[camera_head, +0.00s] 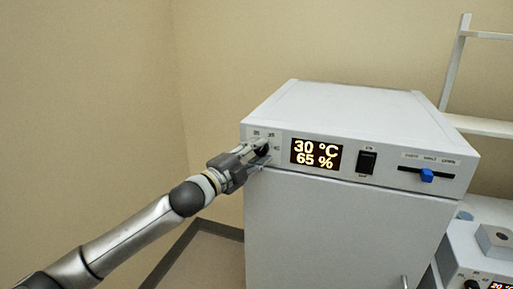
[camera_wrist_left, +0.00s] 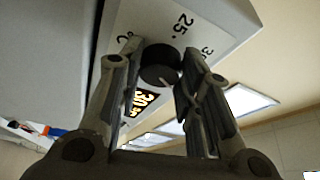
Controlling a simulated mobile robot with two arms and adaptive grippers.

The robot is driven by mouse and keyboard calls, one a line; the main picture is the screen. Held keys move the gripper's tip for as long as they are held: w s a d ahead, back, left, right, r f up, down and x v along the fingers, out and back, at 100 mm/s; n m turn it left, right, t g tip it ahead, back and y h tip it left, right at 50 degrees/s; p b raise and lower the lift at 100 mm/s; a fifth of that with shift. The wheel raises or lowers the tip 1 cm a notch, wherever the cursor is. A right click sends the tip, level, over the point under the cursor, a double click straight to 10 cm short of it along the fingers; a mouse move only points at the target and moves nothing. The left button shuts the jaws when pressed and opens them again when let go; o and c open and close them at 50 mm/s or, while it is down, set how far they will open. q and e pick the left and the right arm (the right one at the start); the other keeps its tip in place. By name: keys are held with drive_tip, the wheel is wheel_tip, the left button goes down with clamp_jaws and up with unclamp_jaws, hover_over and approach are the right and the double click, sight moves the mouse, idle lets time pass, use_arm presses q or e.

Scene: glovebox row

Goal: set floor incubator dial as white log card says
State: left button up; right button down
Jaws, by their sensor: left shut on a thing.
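The floor incubator (camera_head: 345,108) is a white cabinet with its control panel along the top front. Its display (camera_head: 317,154) reads 30 °C and 65 %. The black round dial (camera_wrist_left: 160,64) sits at the panel's left end, with printed numbers around it; 25 and part of another number show in the left wrist view. My left gripper (camera_head: 261,152) is shut on the dial, one finger on each side. In the head view the gripper covers most of the dial. The pointer's exact setting cannot be read. The white log card and my right gripper are not in view.
Right of the display are a black rocker switch (camera_head: 366,162) and a blue slider (camera_head: 427,175). A smaller device (camera_head: 482,245) with a display stands at the lower right. A white shelf frame (camera_head: 455,60) is behind. Floor left of the cabinet is clear.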

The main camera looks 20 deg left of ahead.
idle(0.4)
use_arm(q)
drive_tip(key=o, duration=1)
drive_tip(key=v, duration=1.2)
